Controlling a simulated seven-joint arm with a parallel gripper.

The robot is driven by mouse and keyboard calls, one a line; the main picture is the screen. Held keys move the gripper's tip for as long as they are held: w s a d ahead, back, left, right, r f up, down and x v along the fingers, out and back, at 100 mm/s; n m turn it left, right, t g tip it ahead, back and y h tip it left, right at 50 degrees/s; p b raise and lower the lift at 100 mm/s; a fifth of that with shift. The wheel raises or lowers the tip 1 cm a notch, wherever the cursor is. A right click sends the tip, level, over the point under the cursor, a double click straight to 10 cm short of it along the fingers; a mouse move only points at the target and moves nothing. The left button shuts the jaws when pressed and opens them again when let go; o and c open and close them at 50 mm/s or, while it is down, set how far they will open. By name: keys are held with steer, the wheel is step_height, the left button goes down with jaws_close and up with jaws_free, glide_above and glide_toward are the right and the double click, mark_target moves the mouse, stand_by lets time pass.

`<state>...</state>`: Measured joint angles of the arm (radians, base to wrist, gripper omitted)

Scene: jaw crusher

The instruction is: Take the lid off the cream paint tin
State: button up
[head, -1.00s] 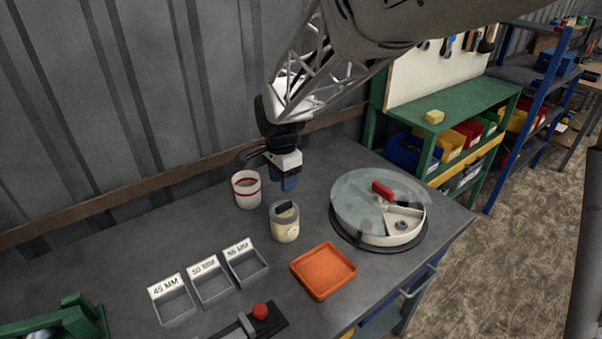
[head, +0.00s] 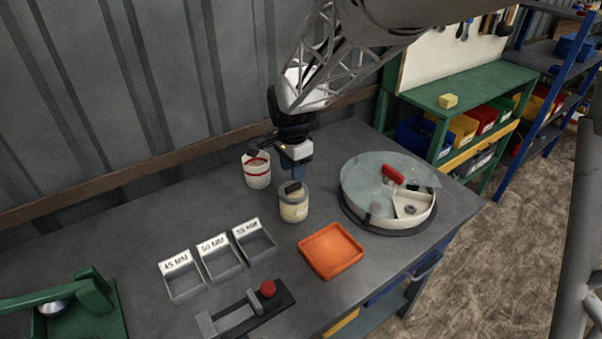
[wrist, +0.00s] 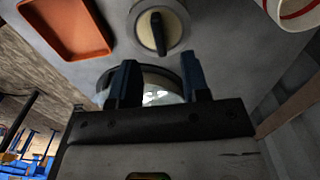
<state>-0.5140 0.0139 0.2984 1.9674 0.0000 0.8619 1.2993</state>
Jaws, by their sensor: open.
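The cream paint tin (head: 294,208) stands upright on the grey bench. Its lid (head: 293,188) is on, with a dark raised handle across the top. In the wrist view the lid (wrist: 172,28) shows from above, its dark bar handle (wrist: 158,34) standing over a cream centre. My gripper (head: 297,171) is above the tin, pointing down, its blue fingers just behind and over the lid in the head view. In the wrist view my gripper (wrist: 157,80) has its two blue fingers apart, with nothing between them; the lid lies beyond the fingertips.
A white pot with a red band (head: 257,170) stands close behind left of the tin. A round turntable with a clear cover (head: 372,186) is at right. An orange tray (head: 331,251) is in front, and labelled grey bins (head: 220,261) are at left.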

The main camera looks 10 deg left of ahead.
mark_target(293, 185)
steer(key=shift+f, duration=2.6)
jaws_close()
